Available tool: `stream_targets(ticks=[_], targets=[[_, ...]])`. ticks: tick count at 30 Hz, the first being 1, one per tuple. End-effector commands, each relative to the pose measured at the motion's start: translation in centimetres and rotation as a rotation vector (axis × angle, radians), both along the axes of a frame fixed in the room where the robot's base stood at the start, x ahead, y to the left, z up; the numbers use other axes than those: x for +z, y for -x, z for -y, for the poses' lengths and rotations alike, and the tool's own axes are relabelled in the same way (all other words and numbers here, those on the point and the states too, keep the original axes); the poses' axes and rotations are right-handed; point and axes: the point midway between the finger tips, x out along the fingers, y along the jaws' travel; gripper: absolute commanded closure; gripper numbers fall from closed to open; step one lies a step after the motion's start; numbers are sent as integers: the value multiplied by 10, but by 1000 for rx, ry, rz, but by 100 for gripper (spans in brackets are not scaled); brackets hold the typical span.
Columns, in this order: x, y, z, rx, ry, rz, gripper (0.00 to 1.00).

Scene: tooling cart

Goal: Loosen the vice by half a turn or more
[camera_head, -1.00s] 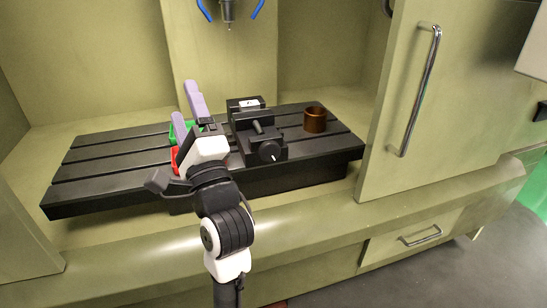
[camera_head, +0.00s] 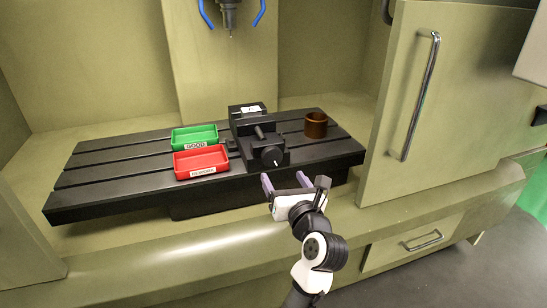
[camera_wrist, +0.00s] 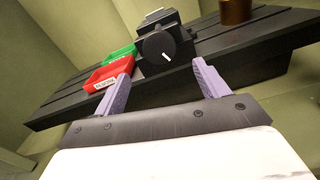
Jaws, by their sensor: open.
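The black vice (camera_head: 254,132) sits on the slotted black table inside the machine. Its round black knob (camera_head: 272,156) with a white mark faces the front; the knob and mark also show in the wrist view (camera_wrist: 166,44). My gripper (camera_head: 283,180) is in front of and below the knob, apart from it. Its two purple fingers are spread wide with nothing between them. In the wrist view my gripper (camera_wrist: 159,78) has the knob above and beyond its fingertips, roughly between them. The white mark there runs from the knob's middle down to the right.
A green tray labelled GOOD (camera_head: 194,137) and a red tray (camera_head: 201,162) stand left of the vice on the slotted table (camera_head: 110,180). A brown cylinder (camera_head: 316,125) stands to its right. A spindle (camera_head: 230,18) hangs above. An open door (camera_head: 440,90) stands at the right.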

Motion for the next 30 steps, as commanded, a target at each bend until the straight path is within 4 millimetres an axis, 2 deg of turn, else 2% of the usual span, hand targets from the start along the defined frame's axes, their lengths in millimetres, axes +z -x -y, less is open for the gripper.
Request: stream_targets(ticks=[6,12,18,25,26,30], targets=[[4,-45,-15,2,-3,-1,27],[2,-72,-23,-1,0,1,27],[1,-83,-27,-1,2,3,27],[1,-83,-27,-1,2,3,27],[1,-83,-27,-1,3,2,28],[0,-83,-27,-1,3,2,46]])
